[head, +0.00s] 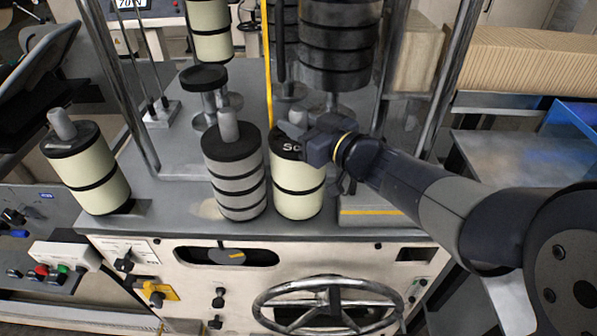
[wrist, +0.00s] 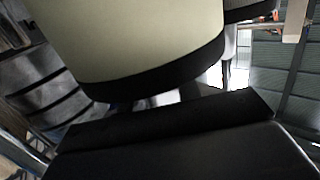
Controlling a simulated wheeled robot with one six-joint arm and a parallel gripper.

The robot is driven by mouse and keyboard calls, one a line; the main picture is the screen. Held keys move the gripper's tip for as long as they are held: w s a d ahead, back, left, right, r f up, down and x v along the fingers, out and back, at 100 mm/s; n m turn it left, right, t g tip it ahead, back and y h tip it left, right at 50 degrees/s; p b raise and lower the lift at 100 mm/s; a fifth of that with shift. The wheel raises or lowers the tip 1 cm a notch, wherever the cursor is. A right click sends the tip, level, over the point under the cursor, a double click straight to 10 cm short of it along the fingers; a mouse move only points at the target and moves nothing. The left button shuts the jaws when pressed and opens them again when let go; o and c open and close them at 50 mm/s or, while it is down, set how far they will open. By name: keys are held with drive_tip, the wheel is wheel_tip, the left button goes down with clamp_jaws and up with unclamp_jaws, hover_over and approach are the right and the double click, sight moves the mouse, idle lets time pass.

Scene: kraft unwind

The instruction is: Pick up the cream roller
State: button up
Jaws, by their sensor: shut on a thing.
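A cream roller (head: 298,192) with black bands and a black top stands upright near the front edge of the grey machine top. My gripper (head: 300,128) is at its top and shut on it, on the grey peg as far as I can see; the fingertips are partly hidden. In the wrist view the cream roller (wrist: 130,35) fills the upper middle, its black lower band close to the camera. I cannot tell if its base touches the deck. Other cream rollers stand at the far left (head: 92,178) and at the back (head: 210,32).
A grey banded roller (head: 236,178) stands close beside the held roller on its left. A stack of dark rollers (head: 337,50) and metal posts (head: 108,85) rise behind. A handwheel (head: 328,300) is on the front panel. A corrugated cardboard stack (head: 530,65) is at the right.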

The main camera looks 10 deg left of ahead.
clamp_jaws()
idle(0.4)
idle(0.4)
drive_tip(key=shift+r, duration=0.15)
